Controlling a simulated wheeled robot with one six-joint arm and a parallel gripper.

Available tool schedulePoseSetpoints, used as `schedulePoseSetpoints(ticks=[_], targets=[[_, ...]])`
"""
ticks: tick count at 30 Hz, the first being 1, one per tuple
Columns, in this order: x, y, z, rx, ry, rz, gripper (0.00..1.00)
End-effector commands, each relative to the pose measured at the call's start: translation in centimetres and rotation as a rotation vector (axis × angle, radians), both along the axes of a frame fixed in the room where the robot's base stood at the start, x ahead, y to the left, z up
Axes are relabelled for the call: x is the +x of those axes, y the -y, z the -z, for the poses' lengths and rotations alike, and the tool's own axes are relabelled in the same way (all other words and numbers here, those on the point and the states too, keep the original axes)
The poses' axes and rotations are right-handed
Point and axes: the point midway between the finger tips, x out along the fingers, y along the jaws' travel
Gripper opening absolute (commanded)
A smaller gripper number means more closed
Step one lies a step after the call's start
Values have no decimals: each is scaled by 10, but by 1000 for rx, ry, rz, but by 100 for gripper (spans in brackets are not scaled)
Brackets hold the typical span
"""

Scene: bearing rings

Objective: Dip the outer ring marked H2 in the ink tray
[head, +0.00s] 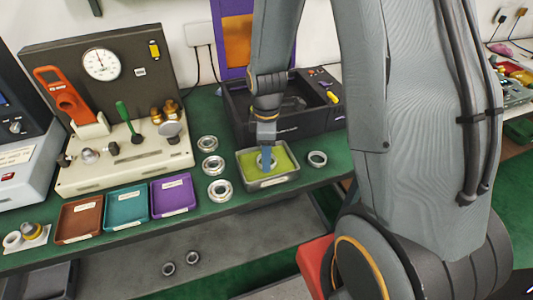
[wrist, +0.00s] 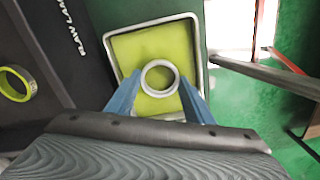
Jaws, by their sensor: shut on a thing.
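A pale metal ring (wrist: 160,94) is held between the two blue fingers of my gripper (wrist: 159,80) in the wrist view. No H2 marking can be read on it. The ink tray (head: 281,178) is a shallow metal-rimmed tray with a yellow-green floor. The tray (wrist: 192,19) lies directly below the ring in the wrist view. In the head view my gripper (head: 267,162) points down into the tray, its fingers hiding most of the held ring. Whether the ring touches the green surface cannot be told.
Several loose rings, such as one (head: 213,165) left of the tray and one (head: 317,158) right of it, lie on the green bench. A black box (head: 239,117) stands behind the tray. Brown, teal and purple (head: 173,194) trays line the front edge at left.

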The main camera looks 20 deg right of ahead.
Motion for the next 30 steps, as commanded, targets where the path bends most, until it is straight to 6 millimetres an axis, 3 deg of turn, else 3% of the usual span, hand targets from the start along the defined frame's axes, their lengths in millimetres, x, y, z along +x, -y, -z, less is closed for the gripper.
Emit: schedulePoseSetpoints(ticks=[30], targets=[[0, 0, 24, 0, 0, 0, 23]])
